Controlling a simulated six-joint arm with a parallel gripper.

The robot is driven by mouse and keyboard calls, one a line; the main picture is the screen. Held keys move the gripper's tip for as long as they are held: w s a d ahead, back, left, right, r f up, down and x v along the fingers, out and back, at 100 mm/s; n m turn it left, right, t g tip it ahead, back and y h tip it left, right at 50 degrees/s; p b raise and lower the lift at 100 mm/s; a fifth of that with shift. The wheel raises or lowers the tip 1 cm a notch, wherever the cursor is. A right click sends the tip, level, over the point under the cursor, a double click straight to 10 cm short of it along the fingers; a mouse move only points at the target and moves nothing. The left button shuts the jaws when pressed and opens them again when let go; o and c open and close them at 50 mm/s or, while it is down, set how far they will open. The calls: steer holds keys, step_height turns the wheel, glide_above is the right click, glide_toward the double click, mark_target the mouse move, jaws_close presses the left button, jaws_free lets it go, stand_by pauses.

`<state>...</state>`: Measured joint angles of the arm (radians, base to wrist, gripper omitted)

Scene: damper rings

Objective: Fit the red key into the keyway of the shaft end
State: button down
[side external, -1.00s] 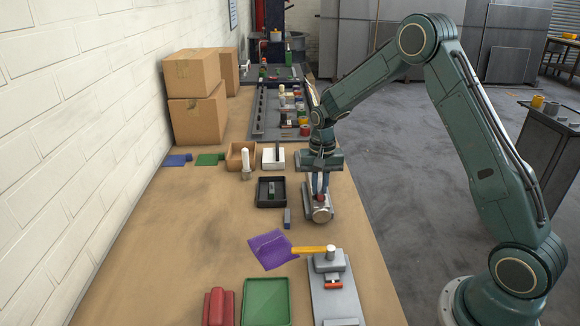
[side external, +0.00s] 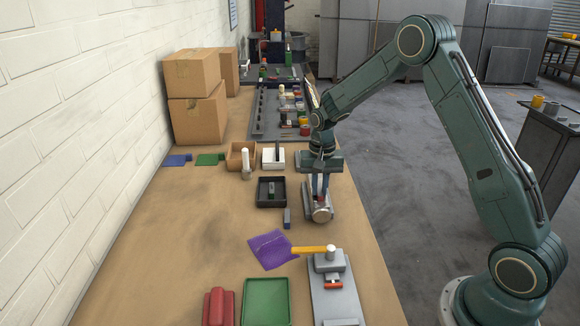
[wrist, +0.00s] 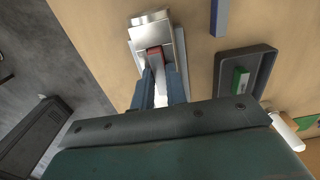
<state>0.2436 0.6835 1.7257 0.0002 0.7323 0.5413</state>
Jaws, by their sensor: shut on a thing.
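The shaft end (side external: 321,214) is a silver metal cylinder on a grey block near the right edge of the bench. It also shows at the top of the wrist view (wrist: 149,22). My gripper (side external: 320,193) points down over it, its two blue-grey fingers shut on the red key (wrist: 154,52). The key is a small red piece between the fingertips (wrist: 160,75) in the wrist view, at the top of the shaft. The fingers and key hide the keyway, so I cannot tell whether the key is seated in it.
A black tray (side external: 261,204) with a green key stands left of the shaft, and a blue-grey bar (side external: 287,219) lies beside it. The bench's left middle is clear.

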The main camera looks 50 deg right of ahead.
steer(key=c, duration=1.3)
jaws_free()
steer(key=shift+f, duration=0.1)
steer(key=shift+c, duration=0.2)
step_height(320, 180, up, 14)
